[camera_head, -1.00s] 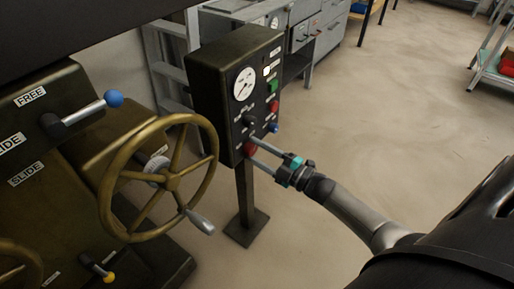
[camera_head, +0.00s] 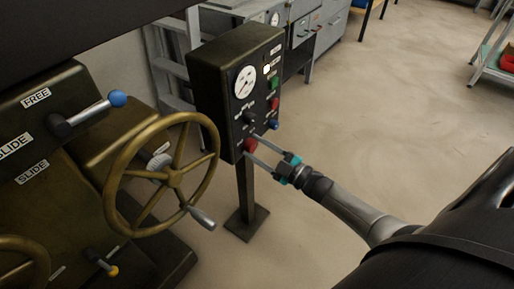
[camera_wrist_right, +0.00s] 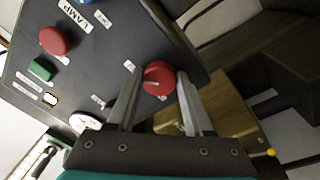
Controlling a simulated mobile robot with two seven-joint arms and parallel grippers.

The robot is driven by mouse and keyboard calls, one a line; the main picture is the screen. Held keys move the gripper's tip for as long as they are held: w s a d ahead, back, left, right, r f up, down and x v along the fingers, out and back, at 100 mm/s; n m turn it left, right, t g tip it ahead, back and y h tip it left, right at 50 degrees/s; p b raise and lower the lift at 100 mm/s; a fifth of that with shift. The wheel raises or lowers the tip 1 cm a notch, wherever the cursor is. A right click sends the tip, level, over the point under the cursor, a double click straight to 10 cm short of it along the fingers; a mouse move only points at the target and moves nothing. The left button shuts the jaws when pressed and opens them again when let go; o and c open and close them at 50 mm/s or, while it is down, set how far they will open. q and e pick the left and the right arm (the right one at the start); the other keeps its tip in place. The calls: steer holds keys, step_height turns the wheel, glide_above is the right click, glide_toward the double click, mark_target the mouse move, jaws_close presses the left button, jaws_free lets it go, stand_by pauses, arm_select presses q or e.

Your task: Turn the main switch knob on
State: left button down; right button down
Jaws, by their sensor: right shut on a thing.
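A dark control box (camera_head: 205,80) stands on a post and carries several knobs and buttons. A round red knob (camera_head: 250,145) sits low on its front face, and it also shows in the right wrist view (camera_wrist_right: 158,77). My right gripper (camera_head: 252,149) reaches it from the right, with one finger on each side. In the right wrist view my gripper (camera_wrist_right: 159,80) is shut on this red knob. A black knob (camera_head: 249,118) sits above it, clear of the fingers in the head view. I cannot read which knob is labelled main switch. My left gripper is out of view.
The box also has a dial gauge (camera_head: 245,81), a green button (camera_head: 273,83), another red button (camera_head: 274,104) and a blue one (camera_head: 273,125). A brass handwheel (camera_head: 128,222) stands close on the left. Open floor (camera_head: 390,100) lies to the right.

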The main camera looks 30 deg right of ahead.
steer(key=shift+c, duration=1.5)
jaws_free()
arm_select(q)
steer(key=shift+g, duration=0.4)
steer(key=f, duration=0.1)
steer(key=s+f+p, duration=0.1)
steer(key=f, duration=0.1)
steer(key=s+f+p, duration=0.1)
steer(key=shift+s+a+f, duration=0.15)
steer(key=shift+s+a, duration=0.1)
arm_select(e)
steer(key=v, duration=1.5)
steer(key=shift+s+d, duration=0.1)
